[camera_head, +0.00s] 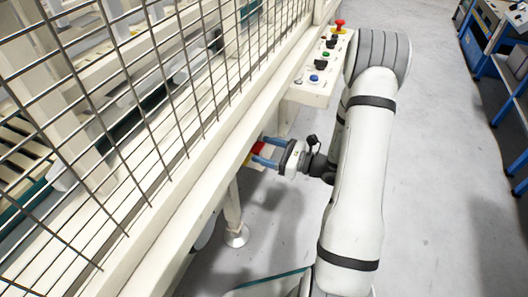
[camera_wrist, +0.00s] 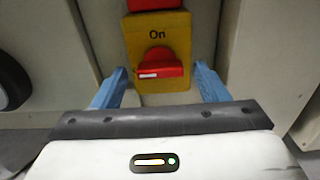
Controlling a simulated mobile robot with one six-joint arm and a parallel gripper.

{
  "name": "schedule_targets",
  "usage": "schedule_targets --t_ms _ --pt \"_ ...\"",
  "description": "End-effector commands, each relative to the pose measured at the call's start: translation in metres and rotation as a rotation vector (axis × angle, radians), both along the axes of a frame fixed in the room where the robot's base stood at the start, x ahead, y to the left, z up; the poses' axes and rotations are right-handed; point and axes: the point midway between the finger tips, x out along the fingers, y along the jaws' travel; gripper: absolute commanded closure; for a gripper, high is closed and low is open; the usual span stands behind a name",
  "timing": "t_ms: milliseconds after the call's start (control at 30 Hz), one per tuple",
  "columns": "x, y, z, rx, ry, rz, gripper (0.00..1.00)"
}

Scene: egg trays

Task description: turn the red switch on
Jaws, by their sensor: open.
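The red switch (camera_wrist: 160,65) is a rotary knob on a yellow plate (camera_wrist: 174,24) marked "On" in the wrist view. Its handle lies nearly level, with a white mark at its left end. My gripper (camera_wrist: 160,78) is open, its blue fingers on either side of the knob with visible gaps. In the head view the red and yellow switch (camera_head: 257,149) is on the machine's side below the fence, partly hidden by my gripper (camera_head: 266,153), which faces it.
A control box (camera_head: 308,85) with several buttons and a red emergency stop (camera_head: 339,25) sits above my gripper. A wire mesh fence (camera_head: 150,110) runs along the left. A table leg (camera_head: 233,210) stands below. The floor at right is clear up to a blue-framed bench (camera_head: 500,70).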

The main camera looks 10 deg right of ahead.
Motion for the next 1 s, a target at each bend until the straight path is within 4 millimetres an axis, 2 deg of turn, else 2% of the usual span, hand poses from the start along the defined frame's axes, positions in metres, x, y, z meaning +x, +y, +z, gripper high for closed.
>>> schedule_targets --t_ms 100,400,933,1000 --pt "0.0045 0.0068 -0.0001 -0.001 -0.002 0.001 0.33" --pt "0.0055 0.0082 0.0006 -0.001 -0.001 0.001 0.34" --pt "0.0052 0.0087 0.0004 -0.001 -0.001 0.003 0.77" --pt "0.0051 0.0089 0.0004 0.000 0.000 0.003 0.77"
